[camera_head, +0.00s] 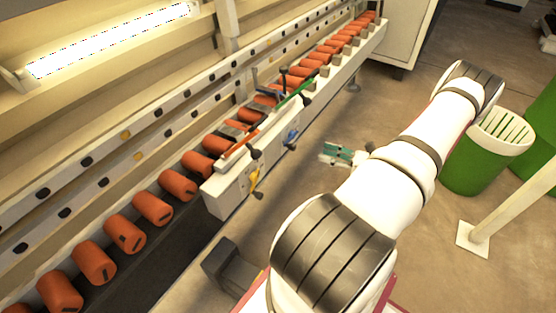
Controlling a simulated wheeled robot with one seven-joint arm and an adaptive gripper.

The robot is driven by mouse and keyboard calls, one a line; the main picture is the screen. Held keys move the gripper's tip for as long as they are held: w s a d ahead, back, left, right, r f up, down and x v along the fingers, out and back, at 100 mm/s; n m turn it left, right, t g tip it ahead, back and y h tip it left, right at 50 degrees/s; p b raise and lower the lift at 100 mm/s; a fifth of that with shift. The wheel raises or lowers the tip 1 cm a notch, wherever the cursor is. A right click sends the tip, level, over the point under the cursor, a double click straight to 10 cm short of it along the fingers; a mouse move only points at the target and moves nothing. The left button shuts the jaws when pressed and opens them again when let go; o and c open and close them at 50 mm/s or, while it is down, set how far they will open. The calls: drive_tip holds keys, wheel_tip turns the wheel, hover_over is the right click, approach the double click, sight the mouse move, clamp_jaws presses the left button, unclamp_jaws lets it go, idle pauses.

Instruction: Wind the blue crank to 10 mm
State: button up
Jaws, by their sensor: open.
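The blue crank (292,136) is on the front side of the white machine housing (228,192), right of its middle. It is small here, and its exact angle and any millimetre reading cannot be made out. My gripper (325,153) is to the right of the blue crank, apart from it, over the floor beside the machine. Its fingers point left towards the housing. It is open and holds nothing. My white arm comes from the bottom right.
A yellow crank (254,181) sits lower left on the same housing. Blue and green levers (296,94) stand behind it. Orange rollers (152,208) line the machine. A green bin (468,168) stands at right. Open floor lies between machine and bin.

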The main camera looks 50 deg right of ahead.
sight(295, 149)
drive_tip(key=w+f+b, duration=0.1)
drive_tip(key=w, duration=0.3)
drive_tip(key=w+a+f+m+h, duration=0.1)
drive_tip(key=w, duration=0.3)
drive_tip(key=w+f+m+t+b, duration=0.1)
drive_tip(key=w, duration=0.3)
drive_tip(key=shift+w+a+f+h+b, duration=0.2)
drive_tip(key=shift+a+f+h+b, duration=0.1)
drive_tip(key=shift+a+h+b, duration=0.1)
clamp_jaws()
